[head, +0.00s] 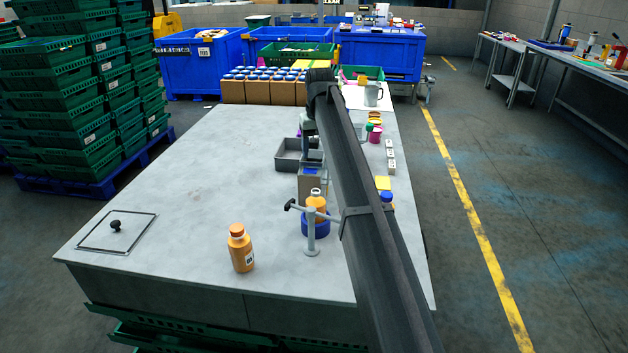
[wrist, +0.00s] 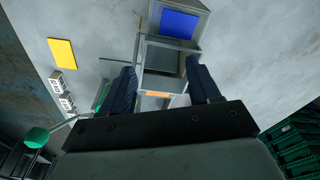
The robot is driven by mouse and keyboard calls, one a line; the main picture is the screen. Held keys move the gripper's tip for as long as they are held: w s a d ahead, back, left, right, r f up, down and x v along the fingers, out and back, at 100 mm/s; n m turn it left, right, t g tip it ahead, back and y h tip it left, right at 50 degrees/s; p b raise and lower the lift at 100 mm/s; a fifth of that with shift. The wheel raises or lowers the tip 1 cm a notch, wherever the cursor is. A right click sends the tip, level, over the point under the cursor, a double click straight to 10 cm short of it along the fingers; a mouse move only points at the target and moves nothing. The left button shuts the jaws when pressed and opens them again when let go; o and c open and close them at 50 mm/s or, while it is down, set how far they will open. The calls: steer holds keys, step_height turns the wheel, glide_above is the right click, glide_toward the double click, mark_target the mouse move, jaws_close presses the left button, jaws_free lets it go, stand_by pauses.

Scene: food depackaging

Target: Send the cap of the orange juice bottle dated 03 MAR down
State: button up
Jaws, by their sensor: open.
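An orange bottle with an orange cap (head: 240,250) stands upright at the table's front; its label is too small to read. A second orange bottle (head: 316,206) stands in a blue round holder (head: 314,225) beside a metal post with a black-knobbed bar. Its neck looks pale, and I cannot tell whether a cap is on. Behind it stands a grey box with a blue panel (head: 311,172), also in the wrist view (wrist: 179,24). My gripper (wrist: 162,75) is open over the table, its fingers apart with no object held; in the head view my arm mostly hides it.
A grey tray (head: 288,162) lies behind the box. A yellow block (head: 382,183), white sockets (head: 390,155) and a blue-capped item (head: 386,198) line the right side. Cartons of blue-capped bottles (head: 262,90) stand at the back. The table's left is clear except a knobbed hatch (head: 117,230).

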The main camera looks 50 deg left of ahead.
steer(key=shift+r, duration=0.1)
step_height(320, 180, up, 14)
steer(key=d, duration=0.1)
steer(key=shift+s+d+f, duration=0.2)
steer(key=shift+s+d, duration=0.1)
steer(key=shift+s, duration=0.05)
stand_by(0.5)
